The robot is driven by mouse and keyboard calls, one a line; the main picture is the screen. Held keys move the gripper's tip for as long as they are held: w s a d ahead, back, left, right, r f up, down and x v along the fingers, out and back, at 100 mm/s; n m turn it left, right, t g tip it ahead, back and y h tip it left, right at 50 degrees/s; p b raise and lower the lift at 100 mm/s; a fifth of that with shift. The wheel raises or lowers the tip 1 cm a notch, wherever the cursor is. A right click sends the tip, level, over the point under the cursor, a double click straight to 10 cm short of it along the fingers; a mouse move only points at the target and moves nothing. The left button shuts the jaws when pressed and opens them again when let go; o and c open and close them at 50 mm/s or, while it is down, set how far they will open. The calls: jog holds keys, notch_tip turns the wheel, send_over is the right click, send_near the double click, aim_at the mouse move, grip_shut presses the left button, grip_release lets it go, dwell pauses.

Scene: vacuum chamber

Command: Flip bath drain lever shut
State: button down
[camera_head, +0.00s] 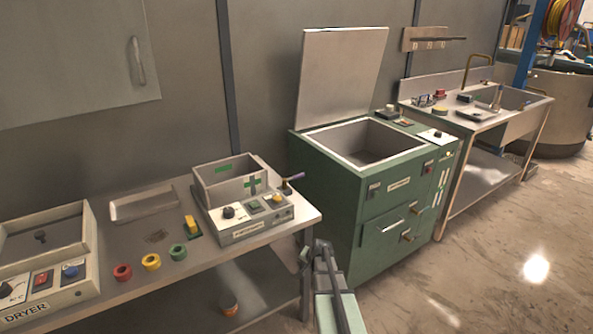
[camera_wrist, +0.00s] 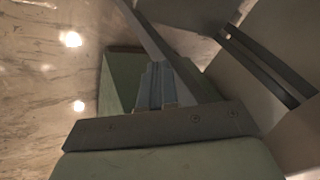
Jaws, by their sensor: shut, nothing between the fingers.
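The bath (camera_head: 226,180) is a pale open box on a control base with a dark knob and buttons, at the right end of the left bench. The handle points right and slightly up. My gripper (camera_head: 322,247) is low, below and to the right of the lever, apart from it, beside the bench's right end. Its fingers are shut and empty in the wrist view (camera_wrist: 157,82). The lever cannot be made out in the wrist view.
A green cabinet (camera_head: 345,222) with a raised lid stands right of my gripper. On the left bench are a dryer (camera_head: 45,262), an empty tray (camera_head: 143,204) and red, yellow and green rings (camera_head: 151,262). A sink bench (camera_head: 470,112) stands farther right. The floor at right is clear.

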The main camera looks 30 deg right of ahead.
jog(key=w+d+r+m+t+h, duration=0.1)
jog(key=w+d+r, duration=0.3)
jog(key=d+r, duration=0.35)
jog(key=w+d+r+t+h, duration=0.1)
jog(key=w+d+r, duration=0.3)
jog(key=d+r, duration=0.4)
jog(key=w+a+r+n+g+y, duration=0.1)
jog(key=w+r+n+g, duration=0.1)
jog(key=w+r+n, duration=0.4)
jog(key=w+a+r+n+g+y, duration=0.1)
jog(key=w+r+n, duration=0.5)
jog(key=w+r, duration=0.8)
jog(key=shift+w+a+r+g+y, duration=0.2)
jog(key=shift+a+g+y, duration=0.2)
jog(key=shift+a+g, duration=0.15)
notch_tip(320, 180, down, 10)
jog(key=shift+s, duration=0.25)
